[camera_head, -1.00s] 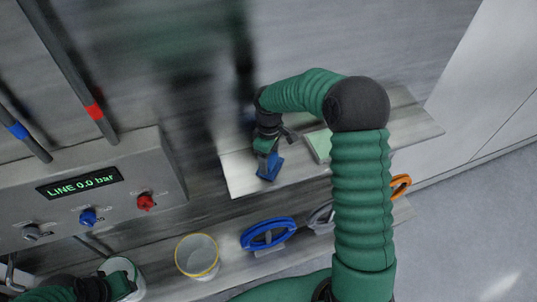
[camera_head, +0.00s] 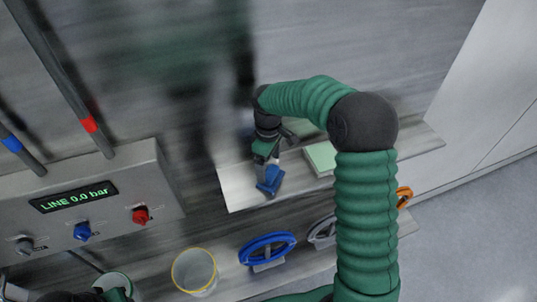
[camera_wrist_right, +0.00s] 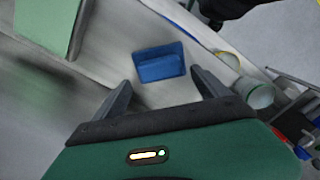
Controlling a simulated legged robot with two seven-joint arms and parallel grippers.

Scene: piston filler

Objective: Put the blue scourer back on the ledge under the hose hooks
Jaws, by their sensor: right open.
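The blue scourer (camera_head: 269,181) lies on the pale ledge (camera_head: 239,187), near its left end. In the right wrist view the scourer (camera_wrist_right: 160,63) lies flat just ahead of and between the fingertips. My right gripper (camera_head: 268,164) points down at the scourer; in its wrist view the fingers (camera_wrist_right: 160,82) stand apart, with a finger on either side of the scourer's near edge and no grip on it. My left gripper (camera_head: 98,295) is only partly in view at the bottom left, by a white bucket; its fingers cannot be made out.
A pale green pad (camera_head: 321,158) lies on the ledge right of the scourer. A control panel (camera_head: 100,190) with knobs stands at left.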

